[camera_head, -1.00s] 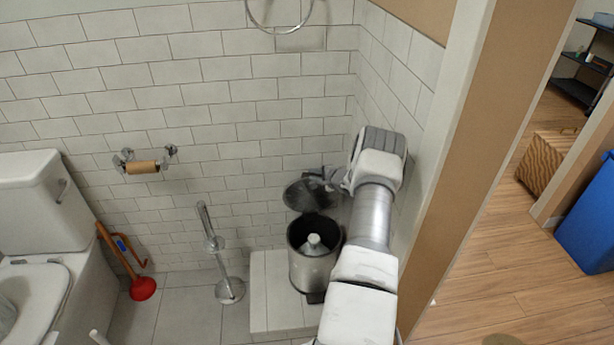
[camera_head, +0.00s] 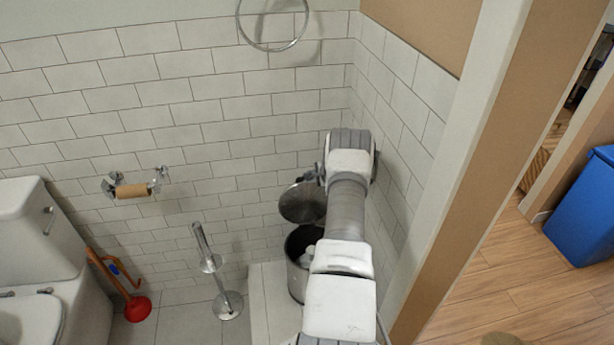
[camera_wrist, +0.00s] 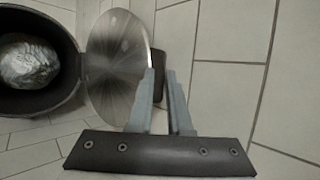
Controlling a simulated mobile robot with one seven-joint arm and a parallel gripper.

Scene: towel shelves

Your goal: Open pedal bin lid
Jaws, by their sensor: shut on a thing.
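The metal pedal bin (camera_head: 297,282) stands on a tiled ledge in the corner, and my arm partly covers it in the head view. Its round lid (camera_head: 301,203) is raised and stands up behind the bin's opening. In the wrist view, the open bin (camera_wrist: 66,98) is at the left with a crumpled pale bag inside. The shiny lid (camera_wrist: 116,66) is beside it. The pedal is hidden in the head view.
A toilet brush stand (camera_head: 228,303), a red plunger (camera_head: 137,308) and the toilet (camera_head: 40,235) are to the left. A roll holder (camera_head: 131,191) and a towel ring (camera_head: 272,45) are on the tiled wall. The side wall is close right of my arm.

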